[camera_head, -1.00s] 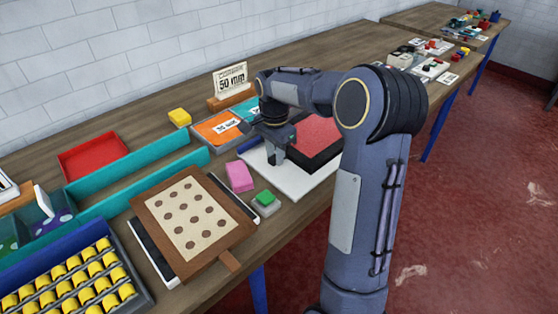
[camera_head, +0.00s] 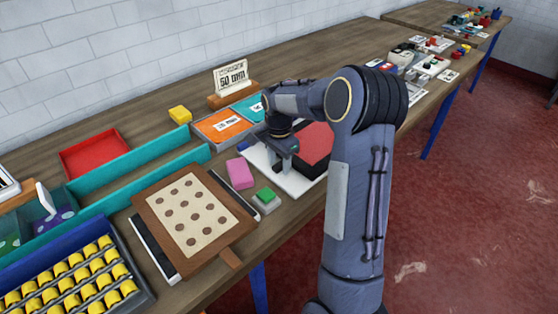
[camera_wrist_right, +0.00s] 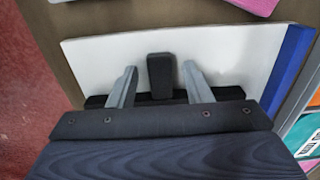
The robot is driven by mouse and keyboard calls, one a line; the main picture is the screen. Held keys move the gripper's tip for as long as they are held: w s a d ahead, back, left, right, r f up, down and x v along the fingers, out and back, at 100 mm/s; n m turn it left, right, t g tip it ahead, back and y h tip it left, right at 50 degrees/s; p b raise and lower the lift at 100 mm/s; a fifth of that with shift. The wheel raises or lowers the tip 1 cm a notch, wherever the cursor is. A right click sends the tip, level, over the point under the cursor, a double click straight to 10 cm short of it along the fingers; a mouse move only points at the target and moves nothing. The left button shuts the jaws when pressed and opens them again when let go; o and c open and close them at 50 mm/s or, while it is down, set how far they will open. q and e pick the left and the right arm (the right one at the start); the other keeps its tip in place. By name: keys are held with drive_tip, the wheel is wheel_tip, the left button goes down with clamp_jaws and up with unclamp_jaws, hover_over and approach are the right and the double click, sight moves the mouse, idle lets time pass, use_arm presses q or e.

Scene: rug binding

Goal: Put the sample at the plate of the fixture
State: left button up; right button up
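The sample, a red pad (camera_head: 312,140) with a dark border, lies over the white plate (camera_head: 262,160) of the fixture. The plate also shows in the wrist view (camera_wrist_right: 100,58), with a blue bar (camera_wrist_right: 288,65) along one edge. My right gripper (camera_head: 284,160) is low over the plate, by the near left side of the sample. In the wrist view its two fingers (camera_wrist_right: 160,78) stand apart, with a dark upright block (camera_wrist_right: 160,76) between them and narrow gaps on both sides. Part of the sample is hidden by my arm. My left gripper is out of view.
A pink block (camera_head: 240,173) and a green-topped block (camera_head: 266,199) lie close left of the plate. A brown board with dark dots (camera_head: 150,198) lies further left. A card tray (camera_head: 214,143) and a sign (camera_head: 231,77) stand behind.

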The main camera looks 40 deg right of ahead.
drive_tip(key=shift+r, duration=0.15)
wheel_tip(320, 180, up, 12)
drive_tip(key=s+a+r+n+t+y, duration=0.2)
drive_tip(key=s+a+r+n+t, duration=0.1)
drive_tip(key=s+a+n, duration=0.8)
drive_tip(key=s+a+f+n+t+y, duration=0.1)
drive_tip(key=s+a+f+n, duration=0.1)
drive_tip(key=s+a, duration=0.2)
drive_tip(key=s+a+f+n+t, duration=0.1)
drive_tip(key=s+a+f+n, duration=0.1)
drive_tip(key=s+a, duration=0.3)
drive_tip(key=s+f, duration=0.1)
drive_tip(key=s, duration=0.3)
drive_tip(key=shift+s+f+t+y, duration=0.3)
drive_tip(key=shift+s+y, duration=0.1)
